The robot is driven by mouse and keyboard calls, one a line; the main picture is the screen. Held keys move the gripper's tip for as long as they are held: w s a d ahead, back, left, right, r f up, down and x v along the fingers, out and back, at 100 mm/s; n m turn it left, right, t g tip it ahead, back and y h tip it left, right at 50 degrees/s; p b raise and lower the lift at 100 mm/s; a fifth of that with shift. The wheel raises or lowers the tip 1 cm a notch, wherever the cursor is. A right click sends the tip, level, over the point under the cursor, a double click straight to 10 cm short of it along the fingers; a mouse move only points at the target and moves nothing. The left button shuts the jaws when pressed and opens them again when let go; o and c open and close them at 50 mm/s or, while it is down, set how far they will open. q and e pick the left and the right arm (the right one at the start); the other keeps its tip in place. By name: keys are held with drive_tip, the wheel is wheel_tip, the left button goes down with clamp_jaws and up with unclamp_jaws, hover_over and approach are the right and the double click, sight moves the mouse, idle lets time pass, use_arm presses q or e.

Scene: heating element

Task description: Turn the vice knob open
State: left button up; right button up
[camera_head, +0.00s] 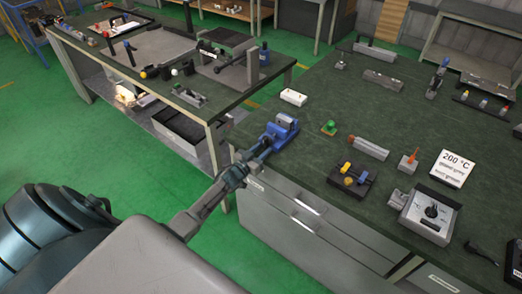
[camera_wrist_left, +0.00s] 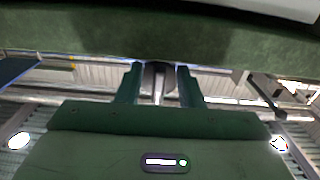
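The blue vice (camera_head: 281,129) sits at the left corner of the right-hand workbench, next to its edge. My left gripper (camera_head: 262,148) reaches to the near left side of the vice, where its knob is hard to make out in the head view. In the left wrist view, the two dark green fingers of my left gripper (camera_wrist_left: 159,84) stand apart. A grey, rounded metal part (camera_wrist_left: 158,74), probably the vice knob, shows between them. I cannot tell whether the fingers touch it. My right gripper is not clearly in view.
The right workbench (camera_head: 320,95) holds a white box, a green button, a yellow-and-black part, a dial box (camera_head: 430,215) and a "200 °C" sign (camera_head: 455,168). A second cluttered bench (camera_head: 150,45) stands at the left. Green floor lies between.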

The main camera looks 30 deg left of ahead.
use_arm(q)
drive_tip(key=shift+s, duration=0.1)
drive_tip(key=s+b, duration=0.2)
drive_tip(key=s, duration=0.8)
drive_tip(key=shift+s+a+b, duration=0.25)
drive_tip(key=shift+a+b, duration=0.1)
drive_tip(key=shift+a, duration=0.1)
drive_tip(key=s+f+g+y+b, duration=0.1)
drive_tip(key=s+f+g, duration=0.2)
drive_tip(key=s+f, duration=0.5)
drive_tip(key=s+d+f+n+g+y+b, duration=0.1)
drive_tip(key=s+f+g, duration=0.15)
drive_tip(key=f, duration=0.95)
drive_tip(key=s+f+g+y+b, duration=0.1)
drive_tip(key=s+f+g, duration=0.1)
drive_tip(key=s+f, duration=0.6)
drive_tip(key=s+d+f+g+b, duration=0.1)
drive_tip(key=s+d+f+g, duration=0.2)
drive_tip(key=s+f, duration=0.4)
drive_tip(key=s+d+f+g+b, duration=0.1)
drive_tip(key=s+d+f+g, duration=0.2)
drive_tip(key=s+f, duration=0.4)
drive_tip(key=s+d+f+g+h+b, duration=0.1)
drive_tip(key=s+d+f+g, duration=0.2)
drive_tip(key=s, duration=1.4)
wheel_tip(320, 180, down, 5)
drive_tip(key=shift+s+d+r+m, duration=0.1)
drive_tip(key=shift+s+d+m, duration=0.25)
drive_tip(key=shift+d, duration=0.75)
